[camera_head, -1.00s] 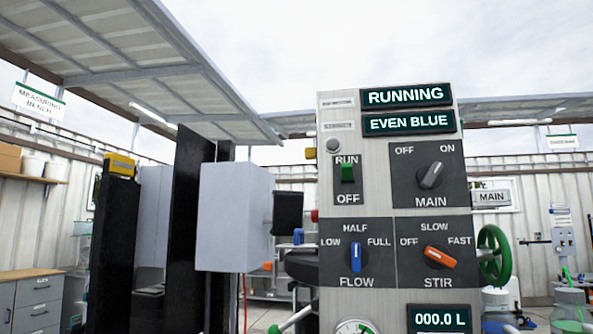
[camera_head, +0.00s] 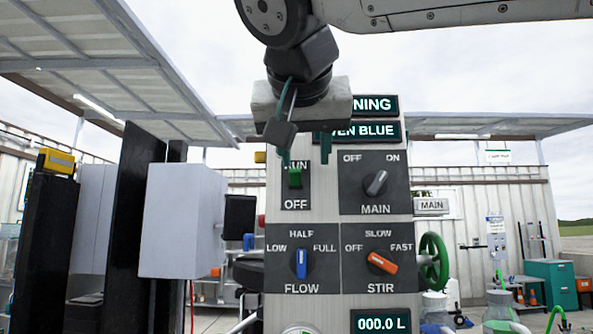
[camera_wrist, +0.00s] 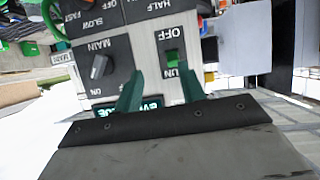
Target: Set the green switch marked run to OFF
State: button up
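The green run switch (camera_head: 295,178) sits on a dark plate on the upright control panel, between the RUN label above and the OFF label below. Its exact tilt is hard to tell. It also shows in the wrist view (camera_wrist: 172,57), where the panel appears upside down. My gripper (camera_head: 305,157) hangs in front of the panel's upper part, near the RUN label and just above the switch in the picture. Its two green fingers are apart with nothing between them, as the wrist view (camera_wrist: 160,92) shows. It partly covers the displays, which read "...NING" and "...EN BLUE".
A grey MAIN knob (camera_head: 376,183), blue FLOW knob (camera_head: 301,263) and orange STIR knob (camera_head: 381,262) share the panel. A green handwheel (camera_head: 434,262) is at its right. A light grey box (camera_head: 183,221) stands to the left.

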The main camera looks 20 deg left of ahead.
aim_at(294, 168)
jog(key=w+a, duration=0.1)
jog(key=w, duration=0.1)
jog(key=w+a+f, duration=0.1)
jog(key=w, duration=0.1)
jog(key=w+a, duration=0.1)
jog(key=w, duration=0.1)
jog(key=shift+a+f, duration=0.15)
jog(key=shift+f, duration=0.05)
grip_shut()
